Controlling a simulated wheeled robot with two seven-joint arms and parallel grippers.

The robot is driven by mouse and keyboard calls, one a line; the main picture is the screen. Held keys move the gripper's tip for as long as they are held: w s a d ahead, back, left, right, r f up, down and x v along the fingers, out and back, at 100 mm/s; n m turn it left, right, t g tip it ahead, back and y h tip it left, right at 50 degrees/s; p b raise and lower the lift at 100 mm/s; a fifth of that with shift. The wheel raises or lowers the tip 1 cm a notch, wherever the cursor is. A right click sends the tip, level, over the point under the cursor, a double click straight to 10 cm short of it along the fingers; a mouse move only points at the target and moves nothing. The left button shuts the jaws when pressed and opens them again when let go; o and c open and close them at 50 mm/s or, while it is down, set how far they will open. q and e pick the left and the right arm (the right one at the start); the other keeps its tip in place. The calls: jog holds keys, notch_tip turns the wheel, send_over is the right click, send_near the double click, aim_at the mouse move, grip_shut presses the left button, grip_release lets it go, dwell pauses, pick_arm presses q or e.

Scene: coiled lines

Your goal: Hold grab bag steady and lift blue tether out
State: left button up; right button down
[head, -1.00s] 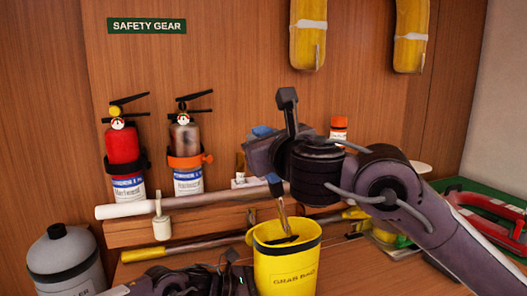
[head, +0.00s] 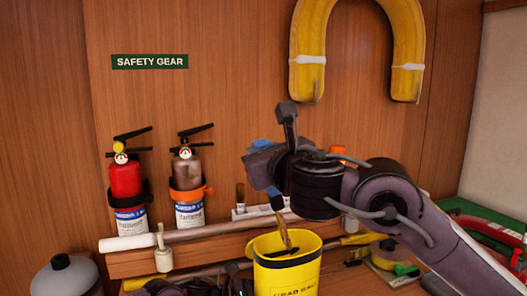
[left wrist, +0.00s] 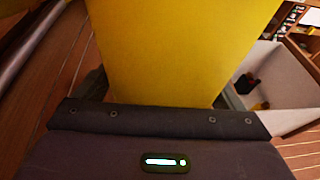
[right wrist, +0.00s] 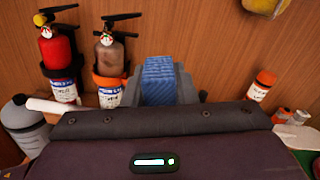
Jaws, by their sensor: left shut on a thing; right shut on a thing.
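The yellow grab bag (head: 272,275) stands upright at the bottom centre of the head view, its mouth open upward. My left gripper (head: 238,284) is low at its left side; in the left wrist view it is shut on the bag's yellow wall (left wrist: 170,45). My right gripper (head: 264,170) is above the bag, shut on the blue tether (right wrist: 158,80). The tether's blue webbing (head: 276,199) hangs below the jaws, with a metal clip (head: 284,231) reaching down at the bag's mouth. Whether the clip's tip is inside the bag is hard to tell. Something dark shows inside the mouth.
Two extinguishers, red (head: 125,182) and brown (head: 187,178), hang on the wooden wall behind. A yellow horseshoe buoy (head: 308,50) hangs above.

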pick_arm(q)
jog(key=o, duration=0.5)
pick_arm(e)
jog(key=shift+s, duration=0.1)
